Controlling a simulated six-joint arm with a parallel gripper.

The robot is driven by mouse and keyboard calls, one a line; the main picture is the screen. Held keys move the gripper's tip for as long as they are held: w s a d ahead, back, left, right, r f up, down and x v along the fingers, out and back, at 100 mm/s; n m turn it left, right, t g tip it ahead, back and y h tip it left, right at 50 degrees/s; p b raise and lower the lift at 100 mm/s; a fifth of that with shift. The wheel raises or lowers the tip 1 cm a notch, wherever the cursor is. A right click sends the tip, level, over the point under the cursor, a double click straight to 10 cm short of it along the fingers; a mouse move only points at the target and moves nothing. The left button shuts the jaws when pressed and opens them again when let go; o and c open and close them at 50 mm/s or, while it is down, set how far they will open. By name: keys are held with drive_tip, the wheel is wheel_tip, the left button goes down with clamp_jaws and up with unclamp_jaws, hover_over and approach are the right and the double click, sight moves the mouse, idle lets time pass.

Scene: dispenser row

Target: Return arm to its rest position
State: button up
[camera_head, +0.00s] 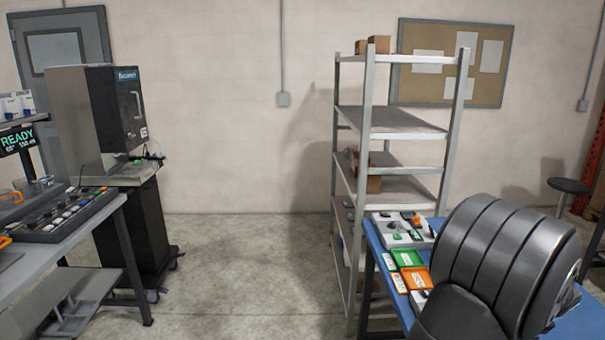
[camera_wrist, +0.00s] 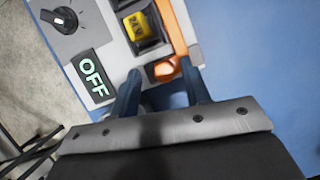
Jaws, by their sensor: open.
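My gripper (camera_wrist: 160,72) shows in the wrist view with its two dark fingers apart and nothing clearly held between them. Its fingertips are over the edge of a pale control panel. An orange part (camera_wrist: 166,69) of the panel shows between and beyond the fingertips; I cannot tell whether they touch it. In the head view my dark arm covers the lower right, and the gripper is hidden. The panel (camera_head: 385,231) lies on the blue table (camera_head: 378,262) there.
The panel has a black knob (camera_wrist: 65,20), an "OFF" display (camera_wrist: 92,76) and a yellow button (camera_wrist: 138,25). A green tray (camera_head: 407,259) and an orange tray (camera_head: 416,278) lie beside my arm. A metal shelf (camera_head: 403,119) stands behind. Open floor lies left of it.

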drive_tip(key=shift+d+r, duration=0.15)
drive_tip(key=shift+d, duration=0.2)
drive_tip(key=v, duration=1.8)
drive_tip(key=x, duration=1.8)
drive_tip(key=shift+s, duration=0.1)
drive_tip(key=shift+s+a+r, duration=0.1)
drive_tip(key=shift+a+r, duration=0.15)
drive_tip(key=shift+a, duration=0.25)
drive_tip(key=shift+a+r, duration=0.2)
drive_tip(key=shift+a, duration=0.25)
drive_tip(key=v, duration=1.6)
drive_tip(key=w+a+f+n+g, duration=0.2)
drive_tip(key=w+f+n, duration=0.1)
drive_tip(key=w, duration=0.3)
drive_tip(key=w+a+f+n+g+h, duration=0.1)
drive_tip(key=w+a+f+n+g, duration=0.2)
drive_tip(key=w+f, duration=0.2)
drive_tip(key=w+a+f+n+g, duration=0.2)
drive_tip(key=w+a+f+n, duration=0.1)
drive_tip(key=w, duration=0.5)
drive_tip(key=shift+a+f+n+h, duration=0.2)
drive_tip(key=shift+f+n+h, duration=0.25)
drive_tip(key=shift+f, duration=0.5)
drive_tip(key=shift+w+a+f+n+g, duration=0.35)
drive_tip(key=shift+w+a+g, duration=0.1)
drive_tip(key=shift+w, duration=0.2)
